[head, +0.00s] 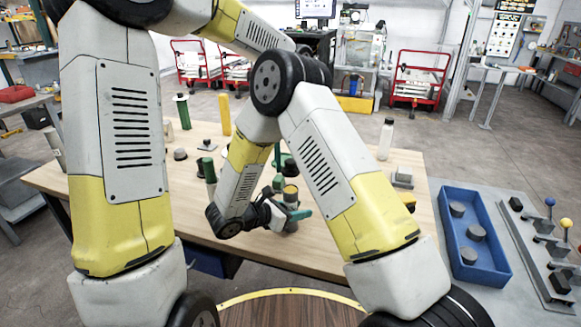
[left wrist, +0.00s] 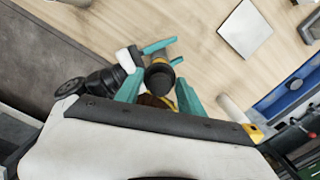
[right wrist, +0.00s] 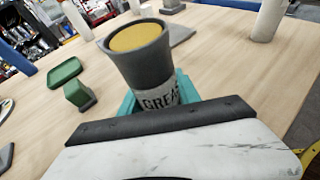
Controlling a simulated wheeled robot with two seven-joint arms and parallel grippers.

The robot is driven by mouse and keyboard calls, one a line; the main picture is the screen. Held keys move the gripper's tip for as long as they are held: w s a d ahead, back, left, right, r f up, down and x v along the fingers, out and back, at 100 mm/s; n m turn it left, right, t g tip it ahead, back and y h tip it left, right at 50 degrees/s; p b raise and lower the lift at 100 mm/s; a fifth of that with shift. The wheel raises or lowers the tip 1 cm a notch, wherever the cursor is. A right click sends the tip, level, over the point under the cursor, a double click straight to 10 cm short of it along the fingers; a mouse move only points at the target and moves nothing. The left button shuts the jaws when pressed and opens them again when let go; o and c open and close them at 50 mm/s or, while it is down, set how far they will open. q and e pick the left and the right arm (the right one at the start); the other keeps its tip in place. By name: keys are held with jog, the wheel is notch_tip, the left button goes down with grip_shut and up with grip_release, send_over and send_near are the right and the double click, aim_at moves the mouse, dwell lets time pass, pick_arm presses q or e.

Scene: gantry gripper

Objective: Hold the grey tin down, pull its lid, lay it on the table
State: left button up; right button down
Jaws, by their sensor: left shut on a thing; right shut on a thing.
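The grey tin (right wrist: 150,62) stands upright with a "GREAS…" label on its lower body and a round mustard-yellow top face. It also shows in the head view (head: 291,226). My right gripper (right wrist: 160,92) is shut around its labelled body; in the head view this gripper (head: 288,212) reaches in from the left side of the tin. My left gripper (left wrist: 159,84) is shut on a dark grey round piece that looks like the lid (left wrist: 158,74). In the right wrist view nothing touches the tin's top. In the head view my right arm mostly hides the left gripper.
A grey square plate (left wrist: 245,28) lies on the wooden table (right wrist: 40,125). A green tray (right wrist: 64,73) and a green block (right wrist: 78,95) are near the tin. A blue bin (head: 490,270) with grey round pieces is at the right. A white bottle (head: 385,140) stands farther back.

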dwell(0.3)
jog(key=c, duration=0.8)
grip_release()
jog(key=v, duration=1.2)
